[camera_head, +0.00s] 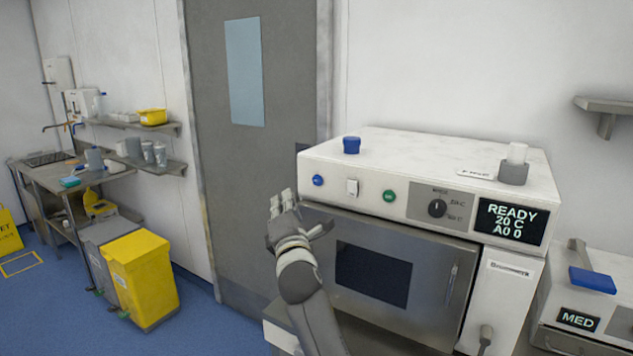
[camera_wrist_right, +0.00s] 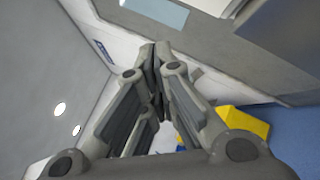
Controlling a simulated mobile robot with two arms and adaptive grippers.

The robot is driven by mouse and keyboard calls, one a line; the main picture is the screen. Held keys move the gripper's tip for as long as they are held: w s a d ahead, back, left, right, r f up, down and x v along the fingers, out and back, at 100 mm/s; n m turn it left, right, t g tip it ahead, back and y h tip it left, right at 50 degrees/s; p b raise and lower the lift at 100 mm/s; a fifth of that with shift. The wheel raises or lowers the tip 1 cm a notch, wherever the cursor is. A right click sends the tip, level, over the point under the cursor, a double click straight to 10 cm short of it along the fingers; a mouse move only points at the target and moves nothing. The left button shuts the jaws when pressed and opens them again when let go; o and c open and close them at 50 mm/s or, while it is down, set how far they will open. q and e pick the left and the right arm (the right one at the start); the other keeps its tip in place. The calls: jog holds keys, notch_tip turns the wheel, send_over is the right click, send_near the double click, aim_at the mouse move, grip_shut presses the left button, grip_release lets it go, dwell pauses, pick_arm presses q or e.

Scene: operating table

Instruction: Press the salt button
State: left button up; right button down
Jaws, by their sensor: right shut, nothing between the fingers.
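I cannot read which of these, if any, is marked salt. The display (camera_head: 510,222) reads READY, 20 C, A0 0. My right gripper (camera_head: 283,202) is shut and empty. In the head view it appears just left of the machine's front, below and left of the blue button, apart from it. My right wrist view shows its fingers (camera_wrist_right: 158,75) together. My left gripper is out of view.
A blue cap (camera_head: 351,145) and a grey holder with a white cylinder (camera_head: 514,168) stand on the machine's top. Its door (camera_head: 375,272) is closed. A second unit reading MED (camera_head: 578,319) stands at right. A yellow bin (camera_head: 140,275) stands at left, with open blue floor nearby.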

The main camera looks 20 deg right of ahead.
aim_at(317, 180)
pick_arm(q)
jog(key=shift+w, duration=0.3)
pick_arm(e)
jog(key=shift+w, duration=0.1)
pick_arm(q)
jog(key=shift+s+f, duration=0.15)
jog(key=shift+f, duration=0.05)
pick_arm(e)
jog(key=shift+w+d, duration=0.9)
jog(key=shift+d, duration=0.25)
jog(key=shift+w+d, duration=0.85)
jog(key=shift+d, duration=0.3)
jog(key=shift+w+d, duration=0.9)
jog(key=shift+d, duration=0.25)
jog(key=shift+w+d, duration=0.25)
jog(key=shift+d, duration=0.1)
jog(key=shift+w+d, duration=0.25)
jog(key=shift+d, duration=0.05)
jog(key=shift+a, duration=0.1)
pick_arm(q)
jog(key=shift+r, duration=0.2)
pick_arm(e)
jog(key=shift+s+a, duration=0.55)
